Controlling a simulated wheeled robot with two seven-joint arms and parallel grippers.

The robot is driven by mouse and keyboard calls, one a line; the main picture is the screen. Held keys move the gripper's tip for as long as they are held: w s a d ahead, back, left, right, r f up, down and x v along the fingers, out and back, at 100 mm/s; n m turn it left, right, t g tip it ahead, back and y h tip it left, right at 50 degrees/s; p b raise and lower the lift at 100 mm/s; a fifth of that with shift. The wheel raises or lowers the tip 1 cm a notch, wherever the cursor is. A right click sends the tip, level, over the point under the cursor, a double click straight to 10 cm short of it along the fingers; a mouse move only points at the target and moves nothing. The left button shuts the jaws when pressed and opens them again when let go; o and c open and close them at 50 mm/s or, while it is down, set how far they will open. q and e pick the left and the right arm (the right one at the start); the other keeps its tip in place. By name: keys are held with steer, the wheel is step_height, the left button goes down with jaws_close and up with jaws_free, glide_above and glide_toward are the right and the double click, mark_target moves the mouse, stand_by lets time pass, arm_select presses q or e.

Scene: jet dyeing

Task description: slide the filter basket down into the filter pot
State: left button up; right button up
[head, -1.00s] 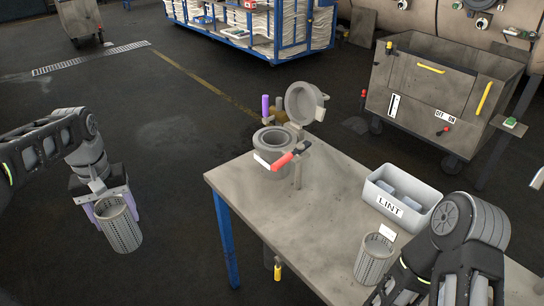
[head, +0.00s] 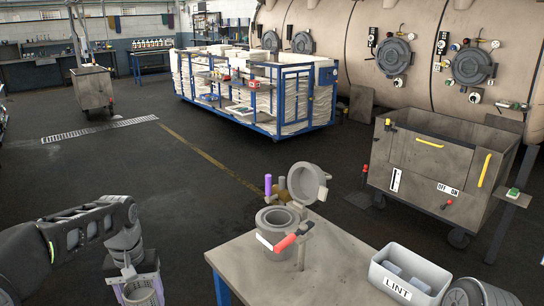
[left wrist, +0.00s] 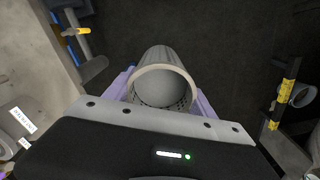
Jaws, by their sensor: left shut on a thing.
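The filter basket (head: 138,297) is a grey perforated cylinder with an open top, at the bottom left of the head view. My left gripper (head: 133,281) is shut on it and holds it upright over open floor, left of the table and apart from it. The left wrist view shows the basket (left wrist: 165,59) between the purple fingers, its round rim towards the camera. The filter pot (head: 272,240) stands on the table with its round lid (head: 305,182) swung open at the back right. A red-handled lever crosses its front, and its inside is only partly seen. My right gripper is out of view.
The metal table (head: 335,265) has bare surface right of the pot. A grey LINT bin (head: 400,285) sits at its right. A purple-handled part (head: 268,185) stands behind the pot. A wheeled metal cart (head: 435,165) stands beyond the table. Floor left of the table is clear.

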arm_select(q)
steer(key=d+f+m, duration=0.3)
steer(key=d+f, duration=0.1)
steer(key=d, duration=0.8)
steer(key=shift+w+f, duration=0.2)
steer(key=shift+w, duration=0.25)
steer(key=shift+d, duration=0.1)
